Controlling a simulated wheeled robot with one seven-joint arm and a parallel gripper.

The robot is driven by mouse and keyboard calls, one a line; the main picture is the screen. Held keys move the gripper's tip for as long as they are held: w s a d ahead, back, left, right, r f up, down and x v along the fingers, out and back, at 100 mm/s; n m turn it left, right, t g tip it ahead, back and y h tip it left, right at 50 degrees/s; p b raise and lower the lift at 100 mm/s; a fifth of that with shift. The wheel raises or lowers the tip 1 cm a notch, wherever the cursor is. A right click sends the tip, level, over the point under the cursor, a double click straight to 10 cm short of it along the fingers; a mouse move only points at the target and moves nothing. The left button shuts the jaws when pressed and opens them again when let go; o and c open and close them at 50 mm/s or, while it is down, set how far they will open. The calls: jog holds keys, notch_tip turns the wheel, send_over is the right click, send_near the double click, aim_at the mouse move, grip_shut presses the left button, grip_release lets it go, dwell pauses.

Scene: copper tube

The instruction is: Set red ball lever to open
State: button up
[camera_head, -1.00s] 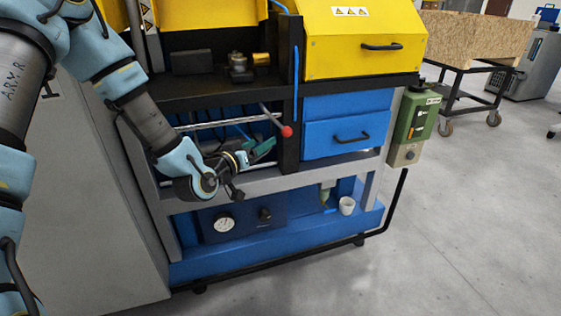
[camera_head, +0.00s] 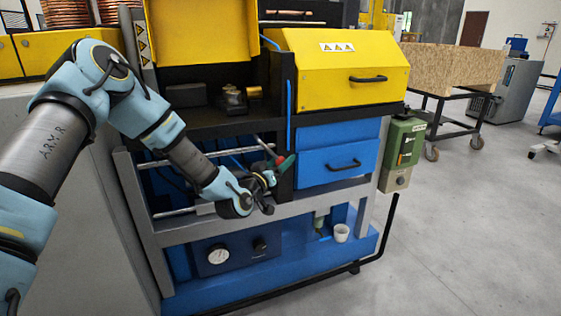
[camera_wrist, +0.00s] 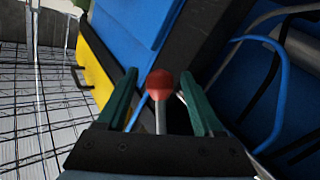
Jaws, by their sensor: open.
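The red ball (camera_wrist: 160,80) of the lever shows in the wrist view, between the two green fingers of my gripper (camera_wrist: 162,95). The fingers are apart, with a gap on each side of the ball. The lever's metal rod (camera_wrist: 160,118) runs down from the ball between the fingers. In the head view the red ball (camera_head: 279,161) sits by the black post, at the tips of my gripper (camera_head: 278,165), and the rod (camera_head: 265,145) slopes up to the left from it. The fingers partly cover the ball there.
A blue drawer (camera_head: 338,155) is to the right of the black post (camera_head: 284,120). A yellow hood (camera_head: 340,70) is above it. A green control box (camera_head: 404,143) hangs at the right side. A grey rail (camera_head: 280,207) runs below my gripper. A white cup (camera_head: 341,233) stands lower down.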

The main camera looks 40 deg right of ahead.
jog(key=shift+d, duration=0.15)
jog(key=shift+c, duration=0.2)
grip_shut()
dwell(0.3)
dwell(0.9)
